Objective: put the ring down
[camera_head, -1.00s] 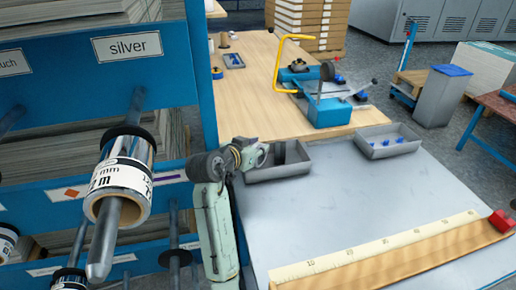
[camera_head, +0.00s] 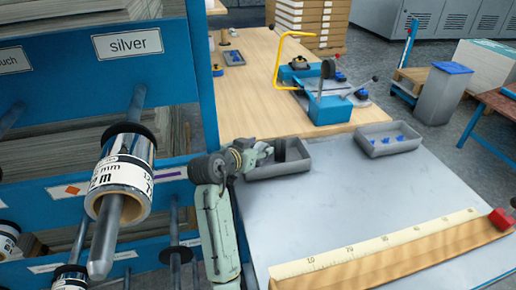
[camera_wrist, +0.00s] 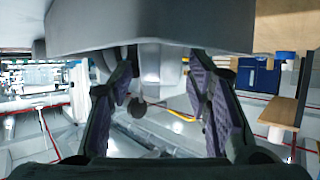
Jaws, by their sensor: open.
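My gripper (camera_wrist: 160,105) is open in the wrist view, its two dark fingers well apart. I see no ring held between them. A small dark round thing (camera_wrist: 137,108) shows between the fingers, but I cannot tell what it is. In the head view my pale green arm ends at the left side of a grey tray (camera_head: 292,168). A dark shape (camera_head: 280,150) shows at that tray, too small to identify as a ring or part of my gripper. A black collar (camera_head: 175,254) is on a lower rack rod.
A silver roll (camera_head: 122,170) sits on a rod of the blue rack at left, under the "silver" label (camera_head: 127,44). A second grey tray (camera_head: 390,150) holds blue pieces. A ruler (camera_head: 380,247) lies along the table front. The grey table middle (camera_head: 350,205) is clear.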

